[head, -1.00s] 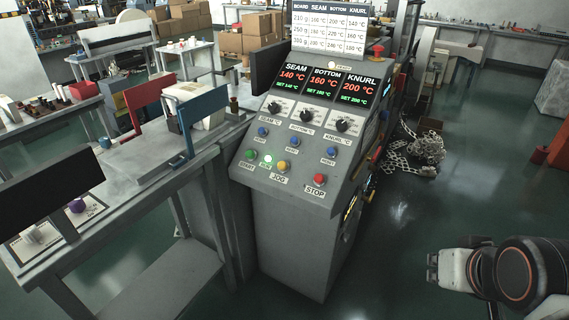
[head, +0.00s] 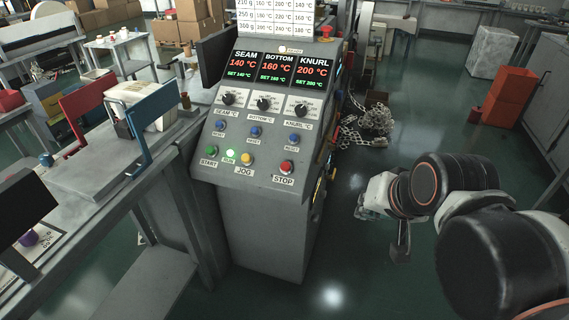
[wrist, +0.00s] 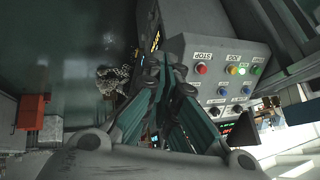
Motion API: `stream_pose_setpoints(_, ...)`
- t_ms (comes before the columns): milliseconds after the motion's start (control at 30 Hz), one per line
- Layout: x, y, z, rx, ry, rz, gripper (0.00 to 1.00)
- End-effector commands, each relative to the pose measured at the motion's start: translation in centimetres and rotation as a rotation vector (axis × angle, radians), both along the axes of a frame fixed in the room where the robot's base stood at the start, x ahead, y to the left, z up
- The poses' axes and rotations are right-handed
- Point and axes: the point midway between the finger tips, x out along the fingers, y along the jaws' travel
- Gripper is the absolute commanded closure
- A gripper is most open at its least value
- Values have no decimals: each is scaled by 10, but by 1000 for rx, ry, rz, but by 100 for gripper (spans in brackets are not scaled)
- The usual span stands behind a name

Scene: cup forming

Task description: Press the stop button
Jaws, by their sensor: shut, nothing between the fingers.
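The red stop button (head: 287,167) sits at the lower right of the grey control panel (head: 262,189), above its STOP label. In the wrist view the stop button (wrist: 202,69) shows just right of the fingertips, with a gap seen between them. My gripper (wrist: 165,62) is shut and empty, its two green-grey fingers together. In the head view my gripper (head: 366,206) hangs to the right of the panel, apart from it, and its fingertips are small there.
A green start button (head: 213,159), a lit green RUN lamp (head: 230,155) and a yellow jog button (head: 246,159) are left of the stop button. Blue reset buttons and knobs sit above. A chain pile (head: 366,118) lies behind.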

Motion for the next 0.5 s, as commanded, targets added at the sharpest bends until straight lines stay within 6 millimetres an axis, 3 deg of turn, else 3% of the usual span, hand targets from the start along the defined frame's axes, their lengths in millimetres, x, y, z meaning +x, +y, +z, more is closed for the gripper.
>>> stream_pose_setpoints(33, 16, 8, 10, 78, 6, -63, 100)
stream_pose_setpoints(200, 63, 37, 20, 362, 50, -298, 100)
stream_pose_setpoints(500, 142, 89, 18, 848, 201, -713, 100)
